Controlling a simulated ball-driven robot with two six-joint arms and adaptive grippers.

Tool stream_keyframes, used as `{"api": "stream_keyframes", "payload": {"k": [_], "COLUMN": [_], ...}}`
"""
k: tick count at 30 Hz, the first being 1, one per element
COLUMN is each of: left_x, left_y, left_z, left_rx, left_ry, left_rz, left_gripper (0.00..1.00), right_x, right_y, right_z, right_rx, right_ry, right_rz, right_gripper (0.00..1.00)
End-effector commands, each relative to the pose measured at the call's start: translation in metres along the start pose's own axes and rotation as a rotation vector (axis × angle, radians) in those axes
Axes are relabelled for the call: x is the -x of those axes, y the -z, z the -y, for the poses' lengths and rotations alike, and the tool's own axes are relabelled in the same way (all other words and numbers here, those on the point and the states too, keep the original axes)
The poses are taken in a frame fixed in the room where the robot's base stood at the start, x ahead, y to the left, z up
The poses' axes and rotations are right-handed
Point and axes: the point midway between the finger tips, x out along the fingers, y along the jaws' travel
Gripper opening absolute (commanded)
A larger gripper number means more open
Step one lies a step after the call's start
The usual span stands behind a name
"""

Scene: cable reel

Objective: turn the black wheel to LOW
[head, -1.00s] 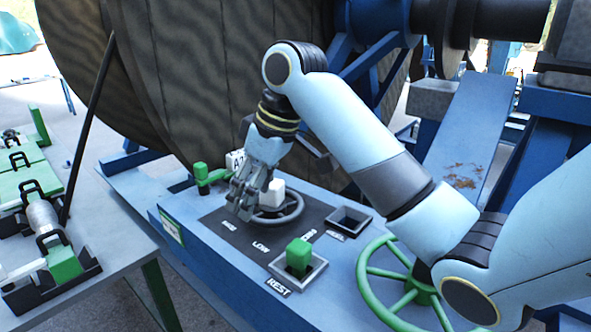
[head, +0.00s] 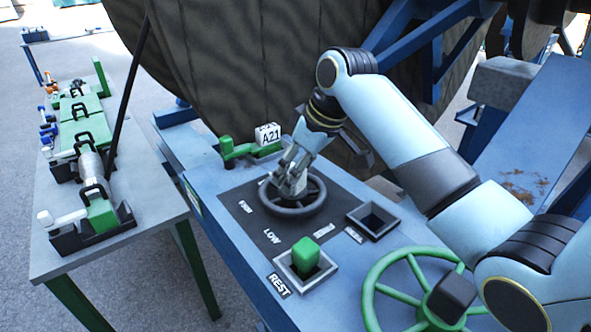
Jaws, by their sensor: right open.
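The black wheel (head: 291,211) lies on a dark panel (head: 245,232) on the blue bench. The word LOW (head: 272,236) is printed on the panel in front of the wheel. Other white labels lie to its left and right, too small to read surely. My right gripper (head: 284,190) points down over the left part of the wheel, close to its hub, with its fingers open. It hides part of the rim and hub; whether it touches them I cannot tell. I see no clear pointer on the wheel. My left gripper is not in view.
A green block (head: 305,254) stands in a square socket by the REST label (head: 279,286). An empty square socket (head: 373,220) is right of the wheel. A green handwheel (head: 376,284) stands at the front right. A green lever (head: 240,150) and white A21 tag (head: 270,136) stand behind.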

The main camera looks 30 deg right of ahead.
Motion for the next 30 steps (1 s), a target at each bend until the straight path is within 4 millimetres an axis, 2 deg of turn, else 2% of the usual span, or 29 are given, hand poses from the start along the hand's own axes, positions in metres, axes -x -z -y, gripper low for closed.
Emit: {"api": "stream_keyframes", "payload": {"k": [4, 13, 28, 30], "left_x": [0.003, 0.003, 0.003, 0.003], "left_y": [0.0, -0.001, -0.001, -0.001], "left_z": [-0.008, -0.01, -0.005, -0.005], "left_rx": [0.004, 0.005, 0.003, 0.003], "left_ry": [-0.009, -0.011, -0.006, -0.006], "left_rz": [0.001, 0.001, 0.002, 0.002], "left_gripper": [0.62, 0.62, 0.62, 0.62], "right_x": [-0.013, -0.016, -0.015, -0.015], "right_y": [0.0, 0.0, 0.0, 0.0], "right_z": [0.0, 0.0, 0.0, 0.0], "right_rx": [0.0, 0.001, 0.001, 0.001], "right_ry": [0.0, -0.001, -0.001, -0.001], "right_rz": [0.001, -0.001, 0.0, 0.0], "right_gripper": [0.65, 0.65, 0.01, 0.0]}}
